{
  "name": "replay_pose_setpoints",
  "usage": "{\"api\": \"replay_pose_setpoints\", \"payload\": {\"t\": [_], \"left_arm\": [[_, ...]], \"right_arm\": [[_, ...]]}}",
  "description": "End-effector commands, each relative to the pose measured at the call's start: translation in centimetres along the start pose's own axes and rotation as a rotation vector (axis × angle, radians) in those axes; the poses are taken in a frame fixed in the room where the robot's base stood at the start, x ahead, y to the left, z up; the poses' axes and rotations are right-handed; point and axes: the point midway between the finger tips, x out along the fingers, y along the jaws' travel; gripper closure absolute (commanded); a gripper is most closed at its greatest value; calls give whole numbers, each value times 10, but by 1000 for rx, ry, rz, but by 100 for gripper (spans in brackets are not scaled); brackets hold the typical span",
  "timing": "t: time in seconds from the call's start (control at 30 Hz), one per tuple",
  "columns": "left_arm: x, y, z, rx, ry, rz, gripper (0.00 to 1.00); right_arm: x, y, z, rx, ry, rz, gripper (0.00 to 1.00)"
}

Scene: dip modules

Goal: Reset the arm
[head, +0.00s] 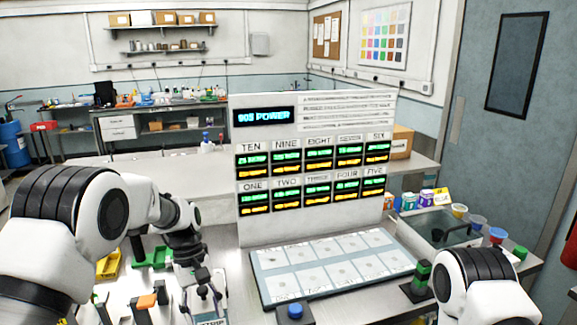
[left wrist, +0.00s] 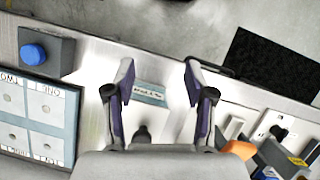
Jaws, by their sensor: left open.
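My left arm comes in from the left in the head view, its gripper (head: 203,300) pointing down over the left part of the bench. In the left wrist view the gripper (left wrist: 158,85) has its two fingers well apart, with nothing between them. Below the fingers lies a light pad with a small label strip (left wrist: 149,94). A dark round-ended part shows low between the fingers; I cannot tell what it is. Of my right arm only a white and black link shows at the lower right of the head view; its gripper is out of frame.
A board (head: 313,222) with lit displays stands behind a labelled mat (head: 258,285). A blue button box (head: 295,312) sits at the front edge. A green-topped block (head: 421,280) stands right of the mat. Yellow (head: 108,265) and green bins lie behind my left gripper.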

Motion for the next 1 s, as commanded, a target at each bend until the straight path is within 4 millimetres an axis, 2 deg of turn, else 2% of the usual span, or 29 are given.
{"api": "replay_pose_setpoints", "payload": {"t": [0.03, 0.27, 0.47, 0.57, 0.67, 0.77, 0.8, 0.9, 1.0], "left_arm": [[16, -2, -3, -5, -17, -8, 45], [64, -17, -6, -29, -94, -43, 45], [125, -46, 9, -64, -204, -108, 45], [164, -67, 18, -81, -244, -143, 45], [214, -94, 29, -88, -270, -179, 45], [276, -133, 49, -76, -277, -217, 45], [305, -152, 61, -60, -270, -230, 45], [368, -205, 99, 27, -213, -250, 45], [398, -241, 130, 156, -100, -229, 45]], "right_arm": [[6, 0, 0, 0, 0, 0, 60], [16, 0, -1, 0, 1, 0, 60], [25, 0, 0, 0, 1, 0, 60], [31, 0, 0, 0, 0, 0, 60], [38, 0, 0, 0, 0, 0, 60], [48, 0, 0, 0, 0, 0, 60], [52, 0, 0, 0, 0, 0, 60], [62, 0, 0, 0, 1, 0, 60], [66, 0, 0, 0, 1, 0, 60]]}}
